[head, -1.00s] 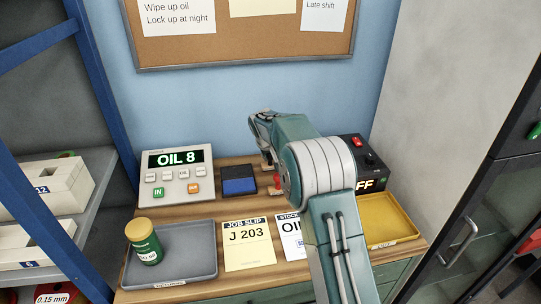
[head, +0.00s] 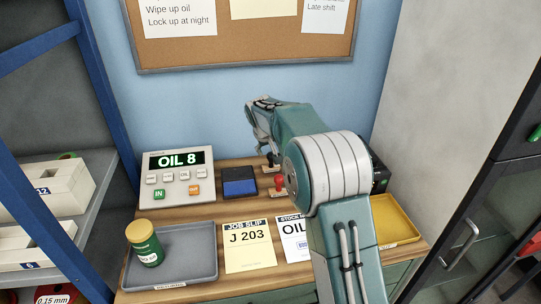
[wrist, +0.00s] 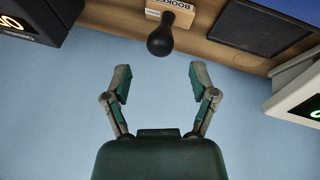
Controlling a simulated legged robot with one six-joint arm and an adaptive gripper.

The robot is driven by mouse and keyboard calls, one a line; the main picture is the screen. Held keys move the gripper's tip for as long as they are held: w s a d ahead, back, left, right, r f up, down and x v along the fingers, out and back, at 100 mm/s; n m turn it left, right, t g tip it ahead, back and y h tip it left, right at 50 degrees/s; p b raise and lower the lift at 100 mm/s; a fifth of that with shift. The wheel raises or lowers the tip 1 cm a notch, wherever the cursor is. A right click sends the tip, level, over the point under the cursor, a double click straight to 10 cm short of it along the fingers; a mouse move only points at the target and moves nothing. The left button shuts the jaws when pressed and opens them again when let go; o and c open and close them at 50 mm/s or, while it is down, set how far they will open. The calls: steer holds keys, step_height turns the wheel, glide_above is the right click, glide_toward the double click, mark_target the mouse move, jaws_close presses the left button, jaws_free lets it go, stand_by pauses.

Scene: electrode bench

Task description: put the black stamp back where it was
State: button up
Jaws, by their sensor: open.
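The black stamp (wrist: 160,41), with a round black knob and a pale block labelled "BOOKED", stands at the back of the bench in the wrist view. In the head view its dark knob (head: 271,159) shows just below my gripper, behind the red stamp (head: 280,184). My gripper (wrist: 160,78) is open and empty. Its two fingers are spread, and the knob lies just beyond the fingertips, apart from them. In the head view, part of the hand is hidden by my own arm.
The blue ink pad (head: 239,182) and the "OIL 8" console (head: 178,178) are left of the stamps. In front are the job slip (head: 248,247), stock card (head: 293,240), grey tray (head: 195,270) with a green jar (head: 145,243), and yellow tray (head: 395,217).

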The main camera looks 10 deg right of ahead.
steer(key=s+d+r+m+y, duration=0.1)
steer(key=s+r, duration=0.6)
steer(key=s, duration=0.4)
steer(key=s+r, duration=0.7)
steer(key=s, duration=0.5)
steer(key=s+f, duration=0.2)
steer(key=s, duration=0.8)
steer(key=s+f+m+y, duration=0.1)
steer(key=s+f, duration=0.2)
steer(key=s, duration=0.8)
steer(key=shift+s+t, duration=0.3)
